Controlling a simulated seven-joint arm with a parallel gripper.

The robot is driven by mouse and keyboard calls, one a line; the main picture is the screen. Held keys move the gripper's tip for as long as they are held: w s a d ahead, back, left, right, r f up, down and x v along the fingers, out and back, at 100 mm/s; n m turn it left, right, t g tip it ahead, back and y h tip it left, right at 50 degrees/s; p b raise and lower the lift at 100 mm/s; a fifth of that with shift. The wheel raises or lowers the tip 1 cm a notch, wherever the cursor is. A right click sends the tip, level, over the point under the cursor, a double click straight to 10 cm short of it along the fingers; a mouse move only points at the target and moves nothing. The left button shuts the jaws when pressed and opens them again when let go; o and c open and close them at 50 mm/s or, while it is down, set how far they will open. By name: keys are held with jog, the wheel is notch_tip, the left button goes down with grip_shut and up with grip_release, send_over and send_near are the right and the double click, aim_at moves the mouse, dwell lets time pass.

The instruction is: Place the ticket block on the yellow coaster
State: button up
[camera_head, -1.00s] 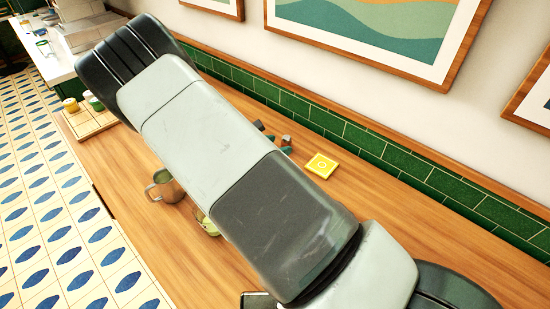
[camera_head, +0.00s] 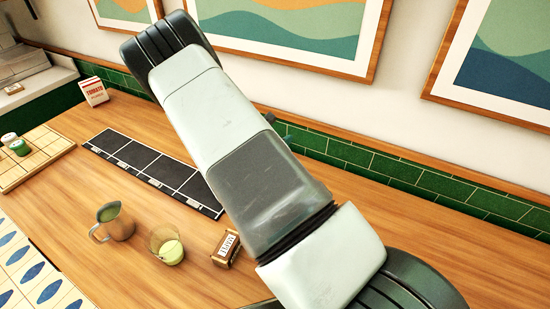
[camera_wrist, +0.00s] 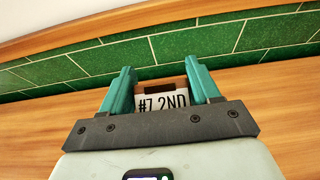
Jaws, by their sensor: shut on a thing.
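In the wrist view, my gripper (camera_wrist: 160,80) has its two teal fingers shut on the ticket block (camera_wrist: 174,88). The block is brown with a white face lettered "#7 2ND"; its lower part is hidden by the gripper body. The block is near the green tiled wall, with wooden counter around it. In the head view my arm hides the gripper and most or all of the held block. The yellow coaster is not visible in either view now.
On the counter (camera_head: 330,200) are a dark sectioned mat (camera_head: 130,153), a metal jug (camera_head: 115,222), a glass (camera_head: 168,248), a small brown box with a white label (camera_head: 228,248), a red-and-white carton (camera_head: 94,91) and a wooden board (camera_head: 45,158). Counter right of my arm is clear.

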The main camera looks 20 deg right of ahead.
jog(key=shift+f, duration=3.05)
jog(key=shift+f, duration=0.1)
jog(key=o, duration=1.1)
